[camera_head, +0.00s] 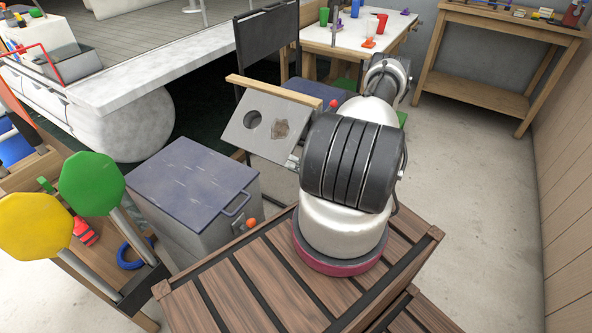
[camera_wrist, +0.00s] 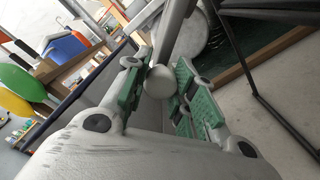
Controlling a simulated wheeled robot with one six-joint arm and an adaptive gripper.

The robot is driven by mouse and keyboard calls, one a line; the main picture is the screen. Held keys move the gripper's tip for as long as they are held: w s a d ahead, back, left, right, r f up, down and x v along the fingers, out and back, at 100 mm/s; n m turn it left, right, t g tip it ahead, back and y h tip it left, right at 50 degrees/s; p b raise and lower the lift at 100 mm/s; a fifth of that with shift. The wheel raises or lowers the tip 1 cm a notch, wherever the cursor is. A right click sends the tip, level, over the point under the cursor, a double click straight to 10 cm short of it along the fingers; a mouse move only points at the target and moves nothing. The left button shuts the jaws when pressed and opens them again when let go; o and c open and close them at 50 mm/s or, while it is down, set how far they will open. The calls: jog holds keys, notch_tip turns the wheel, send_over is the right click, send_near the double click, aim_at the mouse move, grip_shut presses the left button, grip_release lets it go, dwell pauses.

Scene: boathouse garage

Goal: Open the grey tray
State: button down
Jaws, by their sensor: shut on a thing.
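No thing in view is clearly the grey tray. In the head view, a grey box (camera_head: 178,229) with a flat, dark blue top (camera_head: 190,178) stands left of my arm. A bar handle (camera_head: 237,203) is at the top's near right edge, and the top looks level. My gripper (camera_wrist: 160,85) shows in the wrist view with green pads on both sides of a grey, ball-ended bar (camera_wrist: 159,81). It is shut on this bar. I cannot tell what the bar belongs to. My gripper cannot be made out in the head view.
A tilted grey plate with a hole (camera_head: 243,139) and a wooden top strip stands behind the box. A black chair (camera_head: 266,45) and a white table (camera_head: 345,38) are behind. Green (camera_head: 92,183) and yellow (camera_head: 35,226) paddles stand left. Floor at right is clear.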

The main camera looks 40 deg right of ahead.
jog(key=a+r+m, duration=0.2)
jog(key=r+m, duration=0.1)
jog(key=r, duration=0.3)
jog(key=s+a+r+m, duration=0.1)
jog(key=r+m, duration=0.2)
jog(key=r, duration=0.3)
jog(key=shift+s+a+r+m, duration=0.2)
jog(key=shift+a+r+m, duration=0.15)
jog(key=shift+r+m, duration=0.05)
jog(key=c, duration=1.1)
grip_release()
jog(key=v, duration=1.2)
